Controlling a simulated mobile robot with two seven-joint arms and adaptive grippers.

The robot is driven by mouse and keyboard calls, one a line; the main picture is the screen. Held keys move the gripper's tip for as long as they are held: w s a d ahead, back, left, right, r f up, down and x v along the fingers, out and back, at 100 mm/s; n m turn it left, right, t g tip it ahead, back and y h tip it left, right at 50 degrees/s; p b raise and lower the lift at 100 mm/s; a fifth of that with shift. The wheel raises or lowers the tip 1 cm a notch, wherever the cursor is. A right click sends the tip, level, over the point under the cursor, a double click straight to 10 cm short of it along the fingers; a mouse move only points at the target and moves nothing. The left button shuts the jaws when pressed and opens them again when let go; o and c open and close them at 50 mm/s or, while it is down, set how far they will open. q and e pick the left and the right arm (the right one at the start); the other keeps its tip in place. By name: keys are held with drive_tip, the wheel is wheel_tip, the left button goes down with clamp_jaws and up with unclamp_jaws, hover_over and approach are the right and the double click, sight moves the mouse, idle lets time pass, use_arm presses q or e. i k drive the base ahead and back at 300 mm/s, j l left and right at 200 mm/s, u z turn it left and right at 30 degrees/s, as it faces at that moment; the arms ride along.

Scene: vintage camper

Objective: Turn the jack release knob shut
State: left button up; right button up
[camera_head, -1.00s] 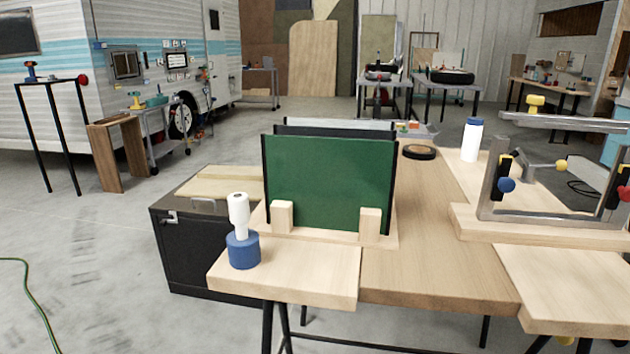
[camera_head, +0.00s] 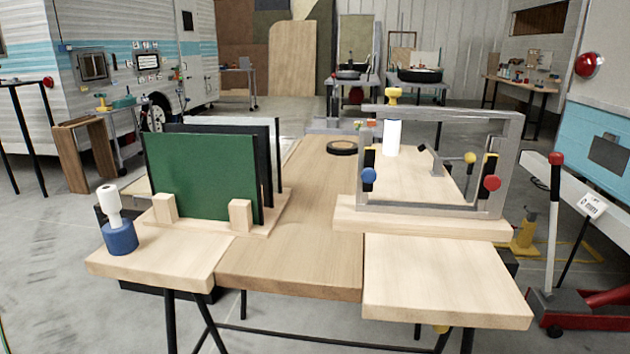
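A red floor jack (camera_head: 590,309) stands on the floor at the right edge, partly cut off by the frame. Its pale upright handle (camera_head: 552,225) ends in a red knob (camera_head: 556,158), probably the release knob; I cannot tell how far it is turned. A small white sign (camera_head: 593,205) on a dark post stands beside the handle, its text too small to read surely. Neither of my grippers is in view.
A wooden workbench (camera_head: 290,265) fills the middle, holding a green panel (camera_head: 203,177) in a rack and a grey metal frame (camera_head: 437,113). A yellow stand (camera_head: 525,238) is between bench and jack. A blue-and-white camper (camera_head: 610,115) is at right. Floor is open at left.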

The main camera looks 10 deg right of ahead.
sight(554, 159)
drive_tip(key=k+l+z, duration=0.1)
drive_tip(key=l, duration=0.65)
drive_tip(key=k+l+z, duration=0.1)
drive_tip(key=l, duration=0.65)
drive_tip(key=k+l+z, duration=0.15)
drive_tip(key=l, duration=0.6)
drive_tip(key=i+l+z, duration=0.25)
drive_tip(key=i+l, duration=0.55)
drive_tip(key=l, duration=0.15)
